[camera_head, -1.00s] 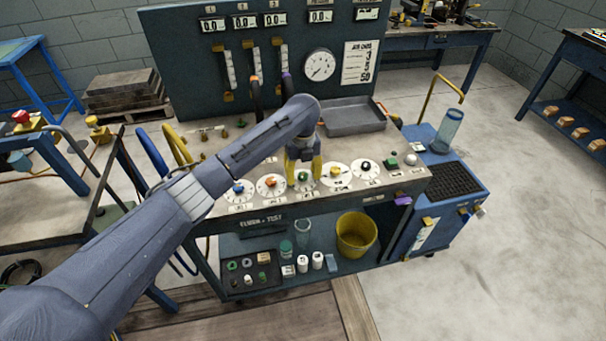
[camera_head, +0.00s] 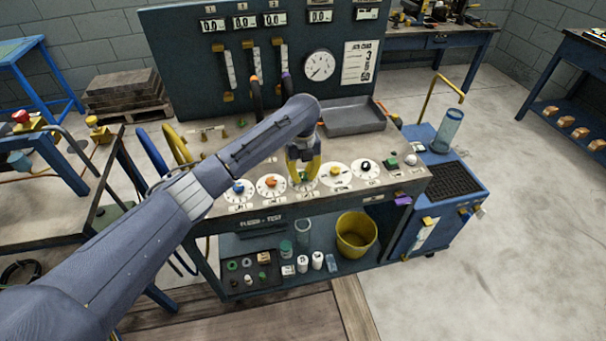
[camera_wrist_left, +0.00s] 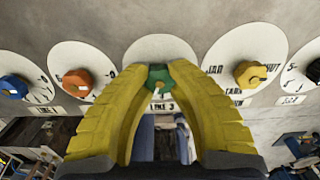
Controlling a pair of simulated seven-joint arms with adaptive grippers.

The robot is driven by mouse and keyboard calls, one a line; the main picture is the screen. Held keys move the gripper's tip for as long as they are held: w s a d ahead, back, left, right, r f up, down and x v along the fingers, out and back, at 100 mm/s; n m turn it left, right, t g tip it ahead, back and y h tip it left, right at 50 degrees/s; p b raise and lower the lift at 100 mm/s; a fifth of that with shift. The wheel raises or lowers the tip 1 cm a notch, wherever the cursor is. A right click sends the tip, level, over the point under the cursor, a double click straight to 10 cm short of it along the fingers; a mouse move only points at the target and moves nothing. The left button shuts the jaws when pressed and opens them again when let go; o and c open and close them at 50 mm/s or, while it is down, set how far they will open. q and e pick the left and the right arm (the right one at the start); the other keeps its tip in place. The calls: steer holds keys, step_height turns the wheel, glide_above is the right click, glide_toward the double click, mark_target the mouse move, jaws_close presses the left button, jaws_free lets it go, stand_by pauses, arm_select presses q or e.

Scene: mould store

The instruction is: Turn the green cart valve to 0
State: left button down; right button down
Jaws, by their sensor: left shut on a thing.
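The green valve (camera_wrist_left: 158,80) is a small knob on a round white dial (camera_wrist_left: 160,47) on the cart's sloped front panel, marked LINE 3. My left gripper (camera_head: 303,178) has yellow fingers and reaches down onto it. In the left wrist view, the fingers of my left gripper (camera_wrist_left: 158,75) are closed on both sides of the green knob. The head view hides most of the knob behind the fingers. The numbers on its dial are largely covered, so its setting cannot be read. My right gripper is in neither view.
A blue knob (camera_head: 238,187) and an orange knob (camera_head: 270,181) sit to the left, a yellow knob (camera_head: 336,171) and a black knob (camera_head: 366,165) to the right, each on a white dial. A grey tray (camera_head: 355,118) lies behind. Gauges fill the upright back panel (camera_head: 300,30).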

arm_select(q)
steer(key=shift+a, duration=0.1)
steer(key=n, duration=0.5)
steer(key=shift+w, duration=0.1)
steer(key=n, duration=1.1)
steer(key=shift+n, duration=0.4)
steer(key=n, duration=0.5)
steer(key=shift+n, duration=0.4)
steer(key=c, duration=1.1)
jaws_free()
steer(key=shift+r, duration=0.15)
